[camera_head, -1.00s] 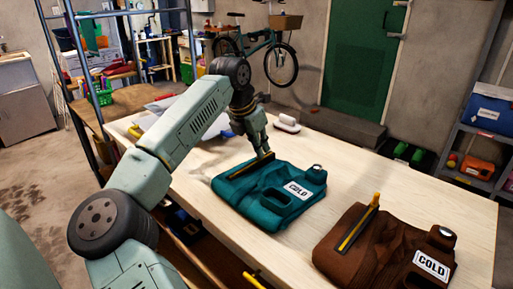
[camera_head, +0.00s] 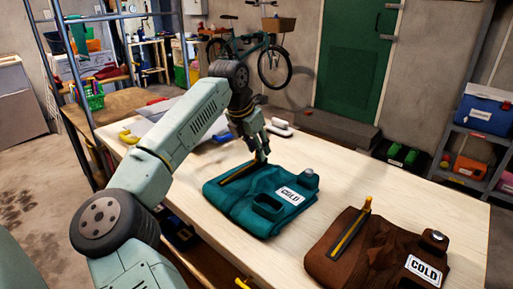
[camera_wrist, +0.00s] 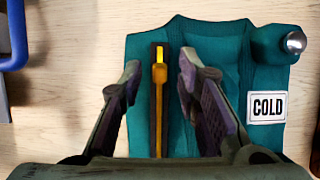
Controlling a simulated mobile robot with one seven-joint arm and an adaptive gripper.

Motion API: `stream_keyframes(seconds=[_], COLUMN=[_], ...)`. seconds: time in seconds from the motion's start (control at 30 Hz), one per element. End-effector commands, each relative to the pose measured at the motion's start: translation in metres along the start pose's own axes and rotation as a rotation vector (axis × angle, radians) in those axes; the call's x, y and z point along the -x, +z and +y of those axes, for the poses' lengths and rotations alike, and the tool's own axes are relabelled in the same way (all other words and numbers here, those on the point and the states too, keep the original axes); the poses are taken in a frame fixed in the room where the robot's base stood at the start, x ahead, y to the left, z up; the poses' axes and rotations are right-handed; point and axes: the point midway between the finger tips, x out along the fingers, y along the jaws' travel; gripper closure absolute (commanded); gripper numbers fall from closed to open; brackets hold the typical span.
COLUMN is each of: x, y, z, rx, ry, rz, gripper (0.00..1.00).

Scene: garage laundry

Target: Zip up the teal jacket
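The teal jacket (camera_head: 248,212) lies flat on the table, with a dark zip strip (camera_head: 238,175) along its left side. A white COLD label (camera_wrist: 267,107) is on its right side. In the wrist view the zip strip (camera_wrist: 159,120) runs up the jacket, and the yellow zip pull (camera_wrist: 159,73) shows near its top. My gripper (camera_head: 262,158) is at the far end of the strip. In the wrist view my gripper (camera_wrist: 158,75) is open, one finger on each side of the pull, with visible gaps. Its height above the jacket is hard to judge.
A brown jacket (camera_head: 345,250) with a yellow zip and COLD label lies to the right on the same table (camera_head: 400,190). A white-handled object (camera_head: 280,127) sits behind my gripper. A blue-edged item (camera_wrist: 14,40) shows at the wrist view's left. Bare table surrounds the teal jacket.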

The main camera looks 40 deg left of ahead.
Motion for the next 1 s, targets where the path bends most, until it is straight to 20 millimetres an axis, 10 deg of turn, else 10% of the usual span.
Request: stream_keyframes(seconds=[0.7, 1.0], x=[0.106, 0.121], y=[0.000, 0.000], z=[0.000, 0.000], rx=[0.001, 0.000], ry=[0.002, 0.000], rz=[0.000, 0.000], gripper=[0.70, 0.70])
